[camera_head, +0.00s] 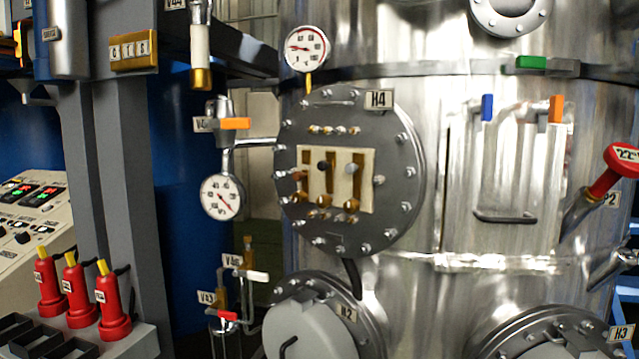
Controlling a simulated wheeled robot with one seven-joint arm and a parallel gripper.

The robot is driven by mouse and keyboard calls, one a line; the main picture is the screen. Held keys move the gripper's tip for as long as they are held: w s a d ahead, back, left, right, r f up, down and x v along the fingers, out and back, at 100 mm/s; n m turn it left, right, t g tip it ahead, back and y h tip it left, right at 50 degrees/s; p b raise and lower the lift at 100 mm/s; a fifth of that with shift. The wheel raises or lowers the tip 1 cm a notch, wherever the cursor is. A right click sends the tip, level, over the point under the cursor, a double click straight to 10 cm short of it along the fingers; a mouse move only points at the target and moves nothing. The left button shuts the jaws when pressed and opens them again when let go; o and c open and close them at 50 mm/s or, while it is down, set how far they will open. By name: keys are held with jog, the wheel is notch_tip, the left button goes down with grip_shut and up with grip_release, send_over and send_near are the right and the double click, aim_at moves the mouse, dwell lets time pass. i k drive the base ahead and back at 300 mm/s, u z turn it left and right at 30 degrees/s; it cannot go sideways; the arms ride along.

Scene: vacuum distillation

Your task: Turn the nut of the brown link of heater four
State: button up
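Heater four (292,228) is a round grey flange, labelled H4 (379,100), bolted to the steel vessel. At its middle is a cream plate (368,163) with three upright brass-coloured links side by side. The left link (306,161) has a brown knob-like nut (299,174) near it and looks like the brown one. The middle link (329,183) has a black nut (323,165) and the right link (355,184) a greyish one (351,168). They are too small to tell how tight any nut is. My gripper is not in view.
Pressure gauges hang at the upper left (306,50) and left (222,196) of the flange. An orange-handled valve (235,123) and pipe stand left of it. Heater H2 (312,315) bulges out below. Red bottle-shaped items (80,288) stand lower left. The space before the plate looks clear.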

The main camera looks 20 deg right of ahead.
aim_at(300, 197)
jog(key=k, duration=1)
jog(key=u, duration=1.55)
jog(key=i, duration=0.9)
jog(key=z, duration=2.1)
jog(key=i, duration=0.5)
jog(key=z, duration=0.05)
